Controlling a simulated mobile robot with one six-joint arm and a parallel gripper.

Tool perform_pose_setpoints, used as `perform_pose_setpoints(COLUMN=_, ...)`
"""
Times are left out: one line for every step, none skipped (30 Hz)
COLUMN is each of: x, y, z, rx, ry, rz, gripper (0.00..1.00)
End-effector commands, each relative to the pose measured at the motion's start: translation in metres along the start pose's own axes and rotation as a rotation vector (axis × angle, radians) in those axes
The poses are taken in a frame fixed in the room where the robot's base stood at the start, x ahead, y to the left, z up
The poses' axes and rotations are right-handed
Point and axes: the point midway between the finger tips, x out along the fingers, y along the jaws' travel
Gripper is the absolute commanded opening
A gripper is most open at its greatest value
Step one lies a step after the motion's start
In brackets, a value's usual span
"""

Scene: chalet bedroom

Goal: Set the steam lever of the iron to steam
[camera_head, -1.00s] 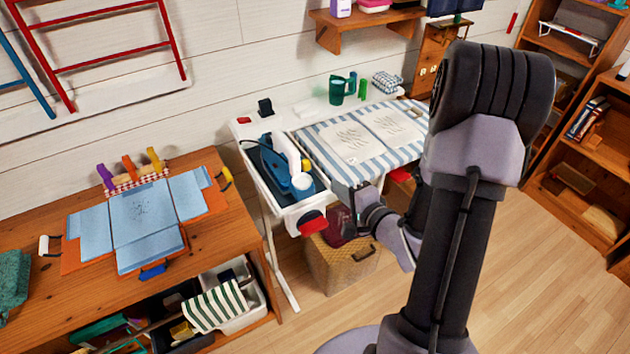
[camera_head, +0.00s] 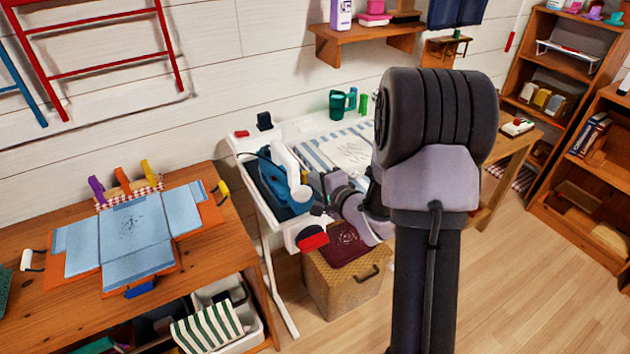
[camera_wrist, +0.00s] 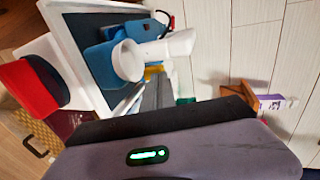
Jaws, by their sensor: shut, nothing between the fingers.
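The iron has a blue body (camera_head: 276,192) and a white handle (camera_head: 287,160). It stands in the tray at the left end of the white ironing table (camera_head: 246,150). In the wrist view the blue body (camera_wrist: 103,64) and white handle (camera_wrist: 160,52) show, with a round white end facing me. I cannot make out the steam lever. My gripper (camera_head: 322,184) is close to the right side of the iron, shut and empty. Its fingertips are small and partly hidden in the head view. I cannot tell whether they touch the iron.
A red-and-black object (camera_head: 312,239) sits at the table's front left corner. A wicker basket (camera_head: 345,290) with dark red cloth stands below. A striped cover (camera_head: 318,149) lies right of the iron. A wooden bench (camera_head: 190,255) with blue cloth is at left.

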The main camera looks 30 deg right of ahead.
Motion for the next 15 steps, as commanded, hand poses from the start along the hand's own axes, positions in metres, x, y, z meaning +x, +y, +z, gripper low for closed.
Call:
perform_pose_setpoints(x=-0.0002, y=0.0, z=-0.0001, rx=0.0, ry=0.0, rz=0.0, gripper=0.0)
perform_pose_setpoints(x=-0.0002, y=0.0, z=-0.0001, rx=0.0, ry=0.0, rz=0.0, gripper=0.0)
perform_pose_setpoints(x=-0.0002, y=0.0, z=-0.0001, rx=0.0, ry=0.0, rz=0.0, gripper=0.0)
perform_pose_setpoints(x=-0.0003, y=-0.0003, z=-0.0001, rx=0.0, ry=0.0, rz=0.001, gripper=0.0)
perform_pose_setpoints(x=-0.0004, y=-0.0007, z=-0.0001, rx=0.0, ry=0.0, rz=0.002, gripper=0.0)
perform_pose_setpoints(x=-0.0005, y=-0.0016, z=0.0, rx=0.0, ry=0.0, rz=0.006, gripper=0.0)
perform_pose_setpoints(x=-0.0006, y=-0.0026, z=0.0001, rx=-0.001, ry=-0.001, rz=0.011, gripper=0.0)
perform_pose_setpoints(x=-0.0007, y=-0.0037, z=0.0001, rx=-0.001, ry=-0.001, rz=0.017, gripper=0.0)
perform_pose_setpoints(x=-0.0008, y=-0.0056, z=0.0002, rx=-0.001, ry=-0.001, rz=0.029, gripper=0.0)
perform_pose_setpoints(x=-0.0007, y=-0.0068, z=0.0003, rx=-0.001, ry=-0.001, rz=0.037, gripper=0.0)
perform_pose_setpoints(x=-0.0005, y=-0.0071, z=0.0001, rx=-0.001, ry=-0.001, rz=0.045, gripper=0.0)
perform_pose_setpoints(x=0.0001, y=-0.0069, z=-0.0001, rx=-0.001, ry=0.0, rz=0.052, gripper=0.0)
perform_pose_setpoints(x=0.0004, y=-0.0064, z=-0.0002, rx=-0.001, ry=0.0, rz=0.056, gripper=0.0)
perform_pose_setpoints(x=0.0006, y=-0.0063, z=-0.0002, rx=-0.001, ry=0.0, rz=0.06, gripper=0.0)
perform_pose_setpoints(x=0.0008, y=-0.0064, z=-0.0004, rx=0.0, ry=0.0, rz=0.067, gripper=0.0)
